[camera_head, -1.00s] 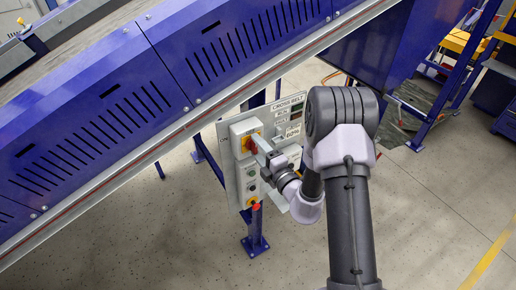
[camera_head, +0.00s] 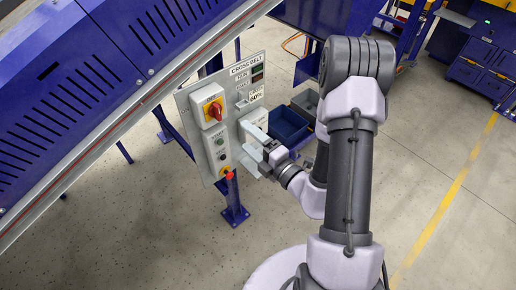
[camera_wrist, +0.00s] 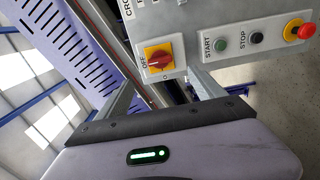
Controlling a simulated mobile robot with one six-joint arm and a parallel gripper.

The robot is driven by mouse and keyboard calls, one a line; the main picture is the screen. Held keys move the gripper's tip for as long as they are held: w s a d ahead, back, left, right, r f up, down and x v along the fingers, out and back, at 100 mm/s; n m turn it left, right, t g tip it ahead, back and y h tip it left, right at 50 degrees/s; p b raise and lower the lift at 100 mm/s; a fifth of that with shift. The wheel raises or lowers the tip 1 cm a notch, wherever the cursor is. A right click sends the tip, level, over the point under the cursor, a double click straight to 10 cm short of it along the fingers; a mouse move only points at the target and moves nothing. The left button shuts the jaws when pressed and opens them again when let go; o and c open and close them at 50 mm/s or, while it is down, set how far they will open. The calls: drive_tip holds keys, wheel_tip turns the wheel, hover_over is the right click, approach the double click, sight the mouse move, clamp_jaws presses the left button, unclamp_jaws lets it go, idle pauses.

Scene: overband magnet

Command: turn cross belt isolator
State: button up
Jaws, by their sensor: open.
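The cross belt isolator (camera_head: 213,110) is a red rotary handle on a yellow plate, on a grey box at the panel's upper left. In the wrist view the isolator (camera_wrist: 158,60) shows just beyond the fingertips, with an OFF mark beside the handle. The handle lies roughly along the line toward that mark. My gripper (camera_head: 243,147) is open and empty, to the right of and below the isolator in the head view, apart from it. In the wrist view its fingers (camera_wrist: 160,80) stand wide apart with nothing between them.
The grey control panel (camera_head: 240,72) carries a CROSS BELT label, start and stop buttons, and a red emergency stop (camera_head: 229,175) at the bottom. The blue conveyor (camera_head: 75,100) slopes along the left. A blue bin (camera_head: 288,124) stands behind my gripper.

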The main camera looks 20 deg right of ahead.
drive_tip(key=p+v, duration=0.3)
drive_tip(key=v, duration=0.1)
drive_tip(key=shift+s, duration=0.15)
